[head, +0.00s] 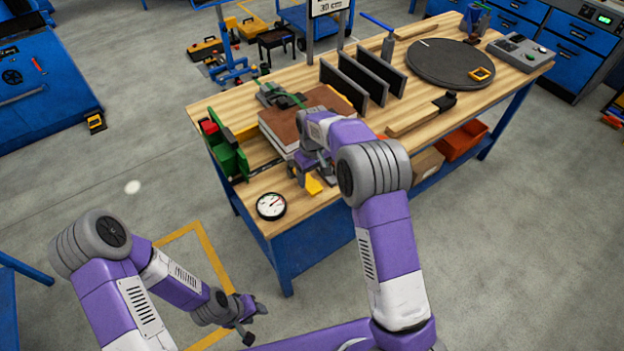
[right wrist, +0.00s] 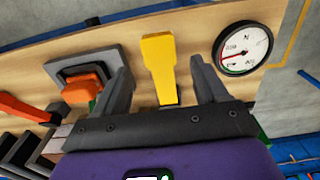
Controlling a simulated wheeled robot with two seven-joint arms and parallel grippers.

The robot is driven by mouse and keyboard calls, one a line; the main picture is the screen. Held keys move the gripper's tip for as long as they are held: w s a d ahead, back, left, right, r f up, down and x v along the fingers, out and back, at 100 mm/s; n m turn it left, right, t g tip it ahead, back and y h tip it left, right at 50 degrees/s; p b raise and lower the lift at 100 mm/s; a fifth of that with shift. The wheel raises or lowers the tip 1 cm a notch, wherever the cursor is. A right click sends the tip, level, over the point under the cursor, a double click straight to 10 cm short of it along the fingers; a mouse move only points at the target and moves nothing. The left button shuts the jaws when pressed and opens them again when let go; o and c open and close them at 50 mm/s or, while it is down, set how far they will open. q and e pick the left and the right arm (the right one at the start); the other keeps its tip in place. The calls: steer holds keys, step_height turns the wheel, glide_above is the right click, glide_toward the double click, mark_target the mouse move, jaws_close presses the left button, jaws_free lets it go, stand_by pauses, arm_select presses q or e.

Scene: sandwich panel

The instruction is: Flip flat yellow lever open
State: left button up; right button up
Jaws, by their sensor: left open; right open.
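The flat yellow lever (head: 314,186) is near the front left edge of the workbench. In the right wrist view the yellow lever (right wrist: 158,62) lies between the two grey fingers of my right gripper (right wrist: 163,75), with a gap on each side. My left gripper (head: 256,322) is open and empty, low over the floor in front of the bench.
A round gauge (head: 271,206) lies close beside the lever; it shows in the wrist view (right wrist: 243,48). An orange part on a grey base (right wrist: 82,88) sits on the lever's other side. A green holder (head: 229,157) stands at the bench's left edge. Black upright panels (head: 362,75) stand farther back.

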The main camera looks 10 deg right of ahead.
mark_target(313, 185)
steer(key=shift+f, duration=2.15)
jaws_close()
steer(key=shift+d, duration=0.1)
